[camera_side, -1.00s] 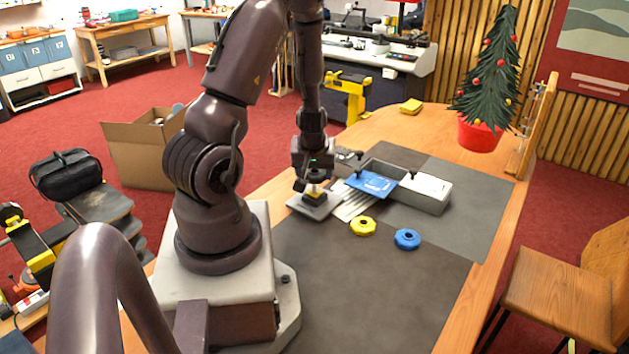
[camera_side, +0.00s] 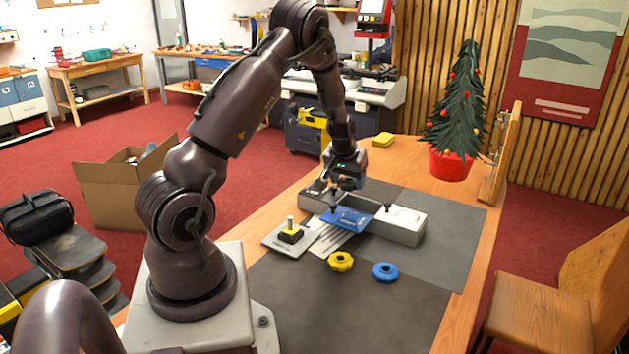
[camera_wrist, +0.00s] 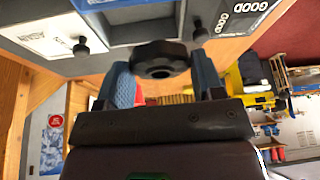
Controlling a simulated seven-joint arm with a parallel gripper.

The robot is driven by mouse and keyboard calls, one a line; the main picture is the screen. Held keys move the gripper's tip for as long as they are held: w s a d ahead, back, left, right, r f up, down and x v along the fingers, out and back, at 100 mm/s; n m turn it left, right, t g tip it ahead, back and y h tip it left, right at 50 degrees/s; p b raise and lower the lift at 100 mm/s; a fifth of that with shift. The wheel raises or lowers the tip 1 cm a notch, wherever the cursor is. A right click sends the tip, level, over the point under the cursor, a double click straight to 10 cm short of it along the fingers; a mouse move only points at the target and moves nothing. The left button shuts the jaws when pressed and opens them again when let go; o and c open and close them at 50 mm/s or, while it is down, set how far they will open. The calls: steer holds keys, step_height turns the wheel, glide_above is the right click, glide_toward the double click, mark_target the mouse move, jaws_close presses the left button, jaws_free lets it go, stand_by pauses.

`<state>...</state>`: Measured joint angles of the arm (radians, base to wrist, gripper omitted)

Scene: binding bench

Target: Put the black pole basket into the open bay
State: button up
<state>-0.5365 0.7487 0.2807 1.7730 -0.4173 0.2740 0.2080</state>
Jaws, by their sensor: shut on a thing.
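The black pole basket (camera_wrist: 160,62), a dark scalloped ring with a hole, is between the blue fingers of my gripper (camera_wrist: 165,82) in the wrist view. My gripper (camera_side: 346,182) is shut on it, above the back left part of a long grey box (camera_side: 405,235). The held basket is hard to make out in the side view. In the wrist view, the open bay (camera_wrist: 140,22) lies between a section labelled AGAIN (camera_wrist: 40,30) and one labelled GOOD (camera_wrist: 245,15), each with a black knob. A blue card (camera_side: 346,219) partly hides the bay in the side view.
A yellow ring (camera_side: 341,261) and a blue ring (camera_side: 385,271) lie in front on the dark mat (camera_side: 350,305). A potted tree (camera_side: 452,130) stands at the back right.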

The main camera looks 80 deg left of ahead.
mark_target(359, 207)
steer(key=shift+m, duration=0.6)
steer(key=shift+w+a+f, duration=0.1)
steer(key=shift+w+f, duration=0.5)
steer(key=shift+f, duration=0.8)
steer(key=shift+w+f, duration=0.65)
steer(key=shift+f, duration=0.7)
steer(key=shift+w+a+f, duration=0.1)
steer(key=shift+w+f, duration=0.5)
steer(key=shift+f, duration=0.8)
steer(key=shift+f, duration=0.7)
steer(key=o, duration=1)
steer(key=shift+r, duration=5.8)
